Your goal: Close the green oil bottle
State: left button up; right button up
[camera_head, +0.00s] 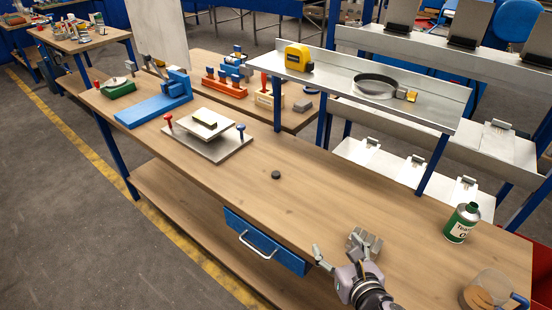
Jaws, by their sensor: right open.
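The green oil bottle (461,222) stands upright at the right of the workbench, with a white label and a grey top. I cannot tell from here whether its opening is covered. A small dark round piece, perhaps its cap (275,175), lies on the bare wood near the middle of the bench, well apart from the bottle. My right gripper (340,251) is open over the bench's front right part, between the dark piece and the bottle, with nothing seen in it. My left gripper is not in view.
A metal shelf (330,78) with a yellow tape measure (298,57) and a black ring (375,86) overhangs the back. A clear jar (488,290) stands at the front right. A metal plate (222,147) and a blue fixture (155,108) occupy the left.

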aim_at(466, 216)
jog(key=i, duration=0.95)
jog(key=k, duration=0.3)
